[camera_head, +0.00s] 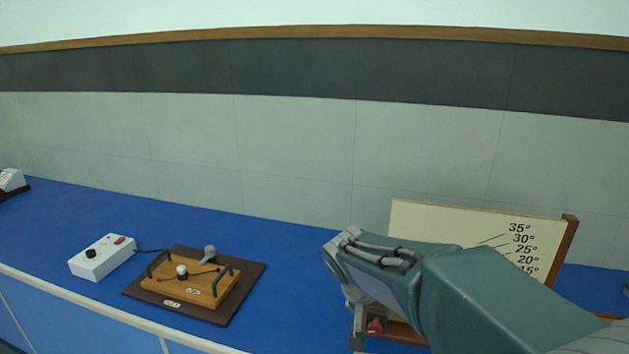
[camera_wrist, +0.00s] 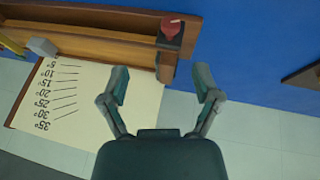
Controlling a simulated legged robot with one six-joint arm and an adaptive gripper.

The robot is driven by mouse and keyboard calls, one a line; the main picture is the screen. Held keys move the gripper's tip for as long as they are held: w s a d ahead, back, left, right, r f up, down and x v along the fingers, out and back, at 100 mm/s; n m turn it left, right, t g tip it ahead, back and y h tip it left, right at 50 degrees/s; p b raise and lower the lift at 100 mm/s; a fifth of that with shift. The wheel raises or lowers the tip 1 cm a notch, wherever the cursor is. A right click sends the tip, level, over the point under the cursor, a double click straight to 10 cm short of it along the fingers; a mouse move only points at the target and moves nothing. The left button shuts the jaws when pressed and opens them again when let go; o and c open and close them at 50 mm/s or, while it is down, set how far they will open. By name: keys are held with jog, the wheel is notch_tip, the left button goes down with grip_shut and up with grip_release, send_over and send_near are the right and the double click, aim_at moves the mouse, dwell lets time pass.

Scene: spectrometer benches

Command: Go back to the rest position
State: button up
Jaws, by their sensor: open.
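My gripper (camera_wrist: 162,86) is open in the wrist view, with its two fingers apart and nothing between them. In the head view my green arm reaches in from the lower right, and my gripper (camera_head: 356,338) hangs at its end over the blue bench, in front of the angle-scale board (camera_head: 428,219). The board also shows upside down in the wrist view (camera_wrist: 100,110), with degree marks and lines. A red part (camera_wrist: 171,27) on a dark block sits at the end of its wooden frame, just beyond my fingers. In the head view my arm hides much of the board.
The blue bench (camera_head: 300,262) has free room between the arm and a wooden apparatus (camera_head: 205,290) on a dark base plate. A white box with a knob (camera_head: 102,257) stands left of it. Another device (camera_head: 12,181) is at the far left. A tiled wall (camera_head: 290,150) stands behind.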

jog(key=s+d+r+n+t+y, duration=0.1)
jog(key=s+r, duration=0.1)
jog(key=s, duration=0.8)
jog(key=s+d+r+n+t+y, duration=0.1)
jog(key=s+d+r+y, duration=0.1)
jog(key=s, duration=0.9)
jog(key=shift+r+n+y, duration=0.3)
jog(key=shift+r, duration=0.1)
